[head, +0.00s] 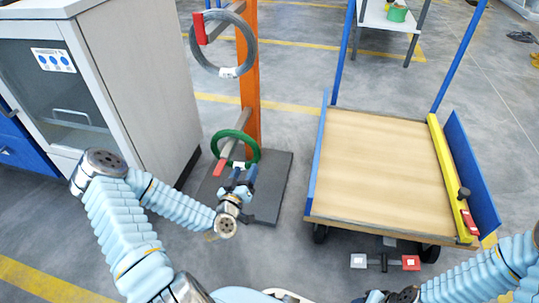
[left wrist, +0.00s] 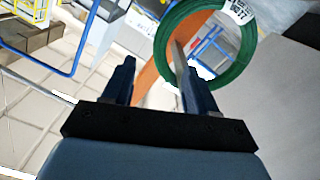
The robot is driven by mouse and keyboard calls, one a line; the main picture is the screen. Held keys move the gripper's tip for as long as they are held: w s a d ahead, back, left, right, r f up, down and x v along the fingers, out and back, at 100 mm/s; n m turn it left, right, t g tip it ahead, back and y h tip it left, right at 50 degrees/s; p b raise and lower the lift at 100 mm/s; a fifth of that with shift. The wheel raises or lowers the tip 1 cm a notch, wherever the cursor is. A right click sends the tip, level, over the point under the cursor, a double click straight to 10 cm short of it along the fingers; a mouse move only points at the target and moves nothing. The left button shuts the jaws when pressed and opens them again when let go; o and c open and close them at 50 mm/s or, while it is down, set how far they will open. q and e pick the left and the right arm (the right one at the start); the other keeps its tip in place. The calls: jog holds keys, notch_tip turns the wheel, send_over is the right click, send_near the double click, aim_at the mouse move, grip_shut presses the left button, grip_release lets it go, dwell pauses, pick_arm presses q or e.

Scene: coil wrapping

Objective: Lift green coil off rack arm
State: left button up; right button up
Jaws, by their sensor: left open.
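The green coil (head: 235,132) hangs around the lower rack arm (head: 219,168), which has a red tip, on the orange post (head: 249,85). A white label shows on the coil. My left gripper (head: 243,177) is open and empty just in front of and below the coil. In the left wrist view the green coil (left wrist: 245,55) is ahead at upper right, and the rack arm (left wrist: 180,62) shows through its ring. My left fingers (left wrist: 161,75) are spread, the right one overlapping the coil's lower left edge in the picture. I cannot tell if they touch.
A grey wire coil (head: 253,60) hangs on the upper rack arm. A grey cabinet (head: 140,75) stands left of the rack. A cart with a bare wooden deck (head: 380,165) and blue side panels stands at right. Floor shows between rack base (head: 268,200) and cart.

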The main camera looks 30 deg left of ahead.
aim_at(253, 148)
pick_arm(q)
jog(key=shift+y, duration=0.3)
jog(key=x, duration=0.8)
jog(key=shift+a+r+b, duration=0.15)
jog(key=shift+r+b, duration=0.15)
jog(key=shift+b, duration=0.1)
jog(key=x, duration=0.6)
jog(key=shift+r+b, duration=0.15)
jog(key=shift+b, duration=0.25)
jog(key=shift+w, duration=0.1)
jog(key=shift+c, duration=0.2)
grip_shut()
